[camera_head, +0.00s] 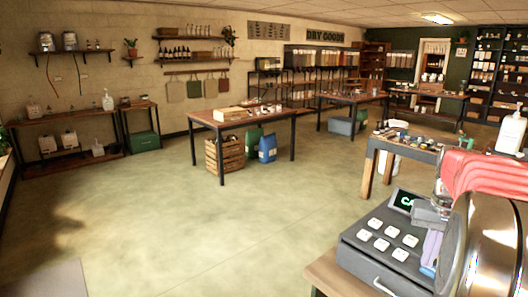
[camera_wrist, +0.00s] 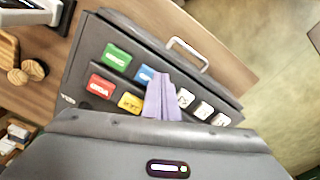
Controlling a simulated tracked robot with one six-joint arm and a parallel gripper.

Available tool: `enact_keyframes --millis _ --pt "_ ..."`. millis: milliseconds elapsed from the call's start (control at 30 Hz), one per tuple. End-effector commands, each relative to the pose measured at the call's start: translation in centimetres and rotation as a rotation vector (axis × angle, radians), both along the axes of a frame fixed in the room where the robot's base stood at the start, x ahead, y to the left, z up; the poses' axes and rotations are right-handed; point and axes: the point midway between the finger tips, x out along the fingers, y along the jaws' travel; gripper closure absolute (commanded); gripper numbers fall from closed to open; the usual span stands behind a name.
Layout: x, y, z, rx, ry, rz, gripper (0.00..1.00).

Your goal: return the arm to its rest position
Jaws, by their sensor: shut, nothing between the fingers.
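My gripper (camera_wrist: 162,98) shows in the wrist view as pale purple fingers, closed together with nothing between them. The fingers are in front of the key panel of a dark grey cash register (camera_wrist: 95,55); whether they touch a key I cannot tell. Green, blue, red, yellow and white keys show around them. In the head view the register (camera_head: 372,262) is at the bottom right, with white keys and a lit display (camera_head: 405,201). My purple fingers (camera_head: 431,250) show at its right side, partly hidden by my arm.
The register stands on a wooden counter (camera_head: 335,275). A white pump bottle (camera_head: 511,132) is at the right edge. A table with a crate and blue container (camera_head: 267,148) stands mid-room. Shelves line the walls. The floor at the left and centre is clear.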

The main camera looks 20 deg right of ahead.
Motion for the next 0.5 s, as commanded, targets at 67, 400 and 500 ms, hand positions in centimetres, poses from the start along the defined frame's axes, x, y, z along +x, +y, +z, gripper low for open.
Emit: enact_keyframes --millis 67,400,500 --pt "0.2 2.4 -0.2 -0.013 -0.013 0.017 1.0" --pt "0.5 12.7 -0.6 -0.068 -0.087 0.124 1.0" --pt "0.2 15.8 -0.8 -0.082 -0.111 0.165 1.0"
